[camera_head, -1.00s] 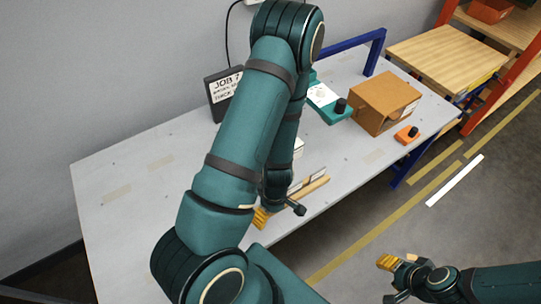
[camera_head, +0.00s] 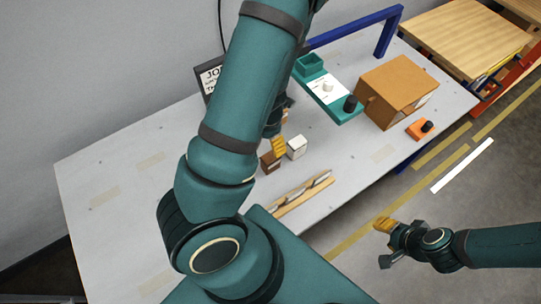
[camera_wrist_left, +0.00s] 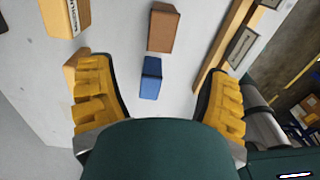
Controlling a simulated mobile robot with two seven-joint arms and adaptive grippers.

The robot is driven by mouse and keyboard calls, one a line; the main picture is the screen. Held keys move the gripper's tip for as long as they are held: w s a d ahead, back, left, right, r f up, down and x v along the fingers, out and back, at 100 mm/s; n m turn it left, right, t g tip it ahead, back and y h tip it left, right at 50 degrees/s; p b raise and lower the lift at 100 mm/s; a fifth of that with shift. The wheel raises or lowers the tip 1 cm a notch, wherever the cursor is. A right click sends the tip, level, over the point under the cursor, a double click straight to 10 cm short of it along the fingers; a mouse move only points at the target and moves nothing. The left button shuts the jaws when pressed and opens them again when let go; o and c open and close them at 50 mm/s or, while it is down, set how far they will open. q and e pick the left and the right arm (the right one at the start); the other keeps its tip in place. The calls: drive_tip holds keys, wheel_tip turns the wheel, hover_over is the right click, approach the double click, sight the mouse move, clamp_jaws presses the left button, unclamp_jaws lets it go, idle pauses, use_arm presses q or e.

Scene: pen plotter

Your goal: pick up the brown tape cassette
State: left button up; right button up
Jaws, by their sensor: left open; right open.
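A small brown box-shaped cassette (camera_wrist_left: 163,27) lies on the table in the left wrist view, ahead of the gap between the fingers. A brown block (camera_head: 269,162), probably the same one, shows in the head view beside my left gripper (camera_head: 278,147). In the wrist view my left gripper (camera_wrist_left: 162,95) is open, its yellow fingers wide apart with nothing held. A blue block (camera_wrist_left: 150,78) lies between the fingers and the brown cassette. My left arm hides part of the table in the head view. My right gripper (camera_head: 384,242) is open and empty, off the table's front side.
A white block (camera_head: 296,147) stands near my left gripper. A wooden rack (camera_head: 303,194) lies at the table's front edge. A tan labelled box (camera_wrist_left: 66,14) is at the wrist view's upper left. A teal device (camera_head: 325,90), cardboard box (camera_head: 398,88) and orange device (camera_head: 420,130) stand farther right.

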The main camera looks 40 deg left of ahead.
sight(271, 157)
use_arm(q)
wheel_tip(271, 157, down, 8)
drive_tip(key=b, duration=0.4)
drive_tip(key=shift+s+d+b, duration=0.1)
drive_tip(key=shift+s+b, duration=0.05)
drive_tip(key=shift+b, duration=0.25)
drive_tip(key=f+b, duration=0.2)
drive_tip(key=f, duration=0.1)
drive_tip(key=f+b, duration=0.1)
drive_tip(key=f, duration=0.1)
drive_tip(key=shift+w+f, duration=0.1)
drive_tip(key=shift+w, duration=0.25)
drive_tip(key=shift+d, duration=0.1)
drive_tip(key=c, duration=1.3)
